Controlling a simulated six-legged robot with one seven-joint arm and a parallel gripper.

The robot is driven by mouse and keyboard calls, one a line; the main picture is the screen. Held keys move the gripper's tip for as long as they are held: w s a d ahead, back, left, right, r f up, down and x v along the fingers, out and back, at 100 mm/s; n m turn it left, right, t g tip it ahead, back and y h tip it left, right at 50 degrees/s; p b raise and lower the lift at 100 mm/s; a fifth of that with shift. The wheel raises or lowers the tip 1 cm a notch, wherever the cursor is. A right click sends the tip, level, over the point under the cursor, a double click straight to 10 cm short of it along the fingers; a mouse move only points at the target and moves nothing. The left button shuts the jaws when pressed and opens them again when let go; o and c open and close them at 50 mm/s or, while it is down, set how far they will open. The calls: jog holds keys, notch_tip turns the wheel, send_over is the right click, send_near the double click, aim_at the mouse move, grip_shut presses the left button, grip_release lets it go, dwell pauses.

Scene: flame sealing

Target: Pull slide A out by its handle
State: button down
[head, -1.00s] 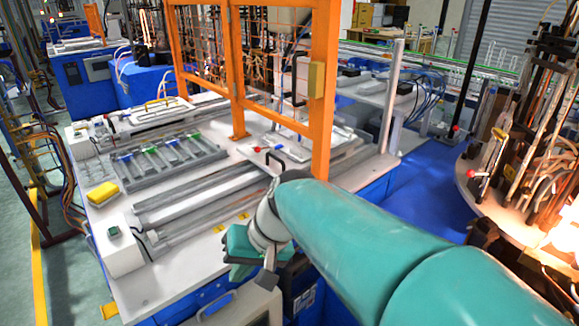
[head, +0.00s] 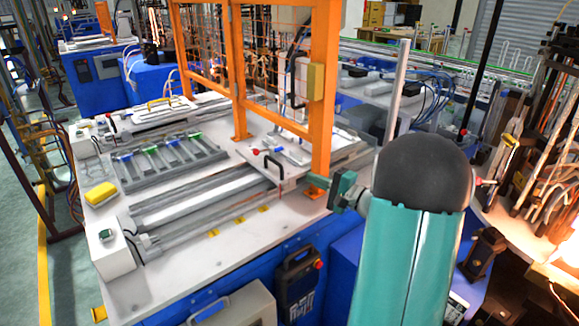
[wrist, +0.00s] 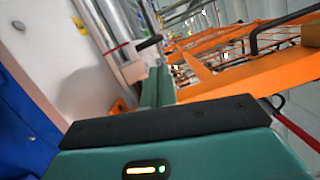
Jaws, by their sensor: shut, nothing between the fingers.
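A black U-shaped handle (head: 272,165) stands on a light slide plate (head: 290,178) beside the foot of the orange post in the head view. No letter is readable, so I cannot tell for sure that this is slide A. My teal gripper (head: 338,190) is shut and empty. It is to the right of the handle, beside the post's foot and apart from the handle. In the wrist view the closed teal fingers (wrist: 157,75) point away from the camera. A dark bar (wrist: 149,43), possibly the handle, shows just beyond their tips.
A rack with green and blue clips (head: 170,155), a yellow block (head: 101,193) and a white box (head: 112,248) lie on the white table.

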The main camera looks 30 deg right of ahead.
aim_at(289, 176)
jog(key=x, duration=1)
jog(key=shift+w+d, duration=0.1)
jog(key=shift+d, duration=0.25)
jog(key=shift+a, duration=0.1)
